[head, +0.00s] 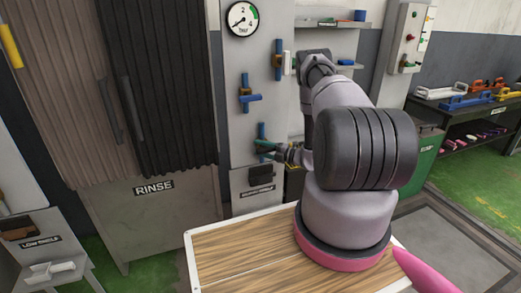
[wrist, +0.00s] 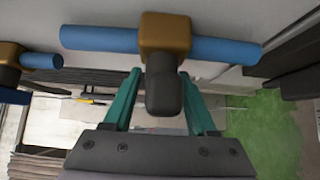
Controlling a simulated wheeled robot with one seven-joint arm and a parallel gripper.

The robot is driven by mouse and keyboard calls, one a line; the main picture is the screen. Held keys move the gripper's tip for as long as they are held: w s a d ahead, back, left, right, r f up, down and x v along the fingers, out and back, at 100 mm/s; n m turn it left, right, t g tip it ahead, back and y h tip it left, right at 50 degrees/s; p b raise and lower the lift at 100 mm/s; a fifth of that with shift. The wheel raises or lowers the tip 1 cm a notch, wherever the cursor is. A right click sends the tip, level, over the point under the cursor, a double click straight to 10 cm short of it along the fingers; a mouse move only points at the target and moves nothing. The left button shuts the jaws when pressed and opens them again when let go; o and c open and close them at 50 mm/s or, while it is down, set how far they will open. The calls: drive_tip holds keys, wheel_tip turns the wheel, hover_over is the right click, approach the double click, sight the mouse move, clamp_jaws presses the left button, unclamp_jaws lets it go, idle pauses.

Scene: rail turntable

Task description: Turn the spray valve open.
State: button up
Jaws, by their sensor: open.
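Several valves with blue pipe pieces and brass bodies sit on the grey panel; I cannot read which is the spray valve. My gripper (head: 266,148) is at the lowest valve (head: 262,129) in the head view, partly covering it. In the wrist view a brass body (wrist: 165,36) sits on a blue bar (wrist: 215,49), with a dark grey knob or lever end (wrist: 163,92) pointing toward me. My gripper's teal fingers (wrist: 163,98) stand open on either side of that dark part, with gaps showing. Whether it is turned open is unclear.
A second valve (wrist: 10,63) is at the wrist view's left edge. Other valves, upper (head: 278,62) and middle (head: 248,97), are above my gripper. A round gauge (head: 242,19) tops the panel. A RINSE cabinet (head: 150,225) is left; a dark bench (head: 480,105) is right.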

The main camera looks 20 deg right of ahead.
clamp_jaws()
